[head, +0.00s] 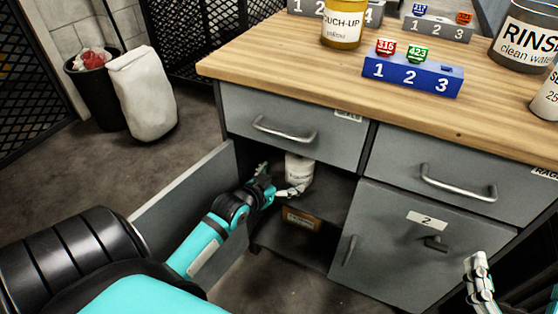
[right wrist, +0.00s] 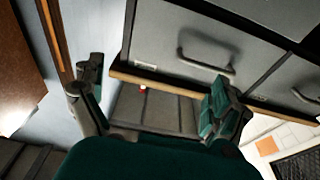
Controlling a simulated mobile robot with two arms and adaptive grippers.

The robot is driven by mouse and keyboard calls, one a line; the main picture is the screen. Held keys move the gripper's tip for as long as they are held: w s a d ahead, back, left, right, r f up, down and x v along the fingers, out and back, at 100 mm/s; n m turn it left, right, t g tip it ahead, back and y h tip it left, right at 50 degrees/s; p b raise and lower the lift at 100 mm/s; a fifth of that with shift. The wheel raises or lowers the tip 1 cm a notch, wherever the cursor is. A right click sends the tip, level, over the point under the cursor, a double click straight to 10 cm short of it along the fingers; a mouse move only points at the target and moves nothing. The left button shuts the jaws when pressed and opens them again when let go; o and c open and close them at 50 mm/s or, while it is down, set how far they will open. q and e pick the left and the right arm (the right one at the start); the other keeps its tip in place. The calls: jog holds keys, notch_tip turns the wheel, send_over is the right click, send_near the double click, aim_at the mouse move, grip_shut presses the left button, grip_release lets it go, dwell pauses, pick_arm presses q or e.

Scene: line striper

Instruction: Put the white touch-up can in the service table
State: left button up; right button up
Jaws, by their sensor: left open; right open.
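The service table (head: 330,72) has a wooden top and grey drawers and doors. A white can (head: 299,168) stands upright on the shelf of its open left compartment, under the left drawer. My left gripper (head: 277,182) is open at the compartment's mouth. Its fingers are spread close to the can's lower left side; I cannot tell whether they touch it. The can's lower part is partly hidden by a finger. My right gripper (head: 480,284) is at the lower right, partly cut off. In the right wrist view my right gripper (right wrist: 155,100) is open, with nothing between its fingers.
The compartment's grey door (head: 190,200) stands open to the left of my left forearm. A brown box (head: 300,219) lies below the shelf. Door 2 (head: 398,250) is shut. A yellow touch-up can (head: 343,25), a blue numbered block (head: 412,80) and a rinse bucket (head: 522,40) stand on top.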

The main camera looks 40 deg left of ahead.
pick_arm(q)
jog(key=s+d+r+m+t+h, duration=0.1)
jog(key=s+d+r, duration=0.3)
jog(key=d+r, duration=0.6)
jog(key=s+d+r+m+t+h, duration=0.2)
jog(key=s+d+r+t+h, duration=0.2)
jog(key=d+r, duration=0.5)
jog(key=d, duration=0.4)
jog(key=shift+d+r+m+h, duration=0.15)
jog(key=shift+r+m+h, duration=0.15)
jog(key=shift+r, duration=0.05)
pick_arm(e)
jog(key=shift+w+f+g, duration=0.1)
jog(key=shift+f+g, duration=0.4)
jog(key=shift+f, duration=0.25)
pick_arm(q)
jog(key=shift+w+f, duration=0.1)
pick_arm(e)
jog(key=shift+d+f, duration=0.1)
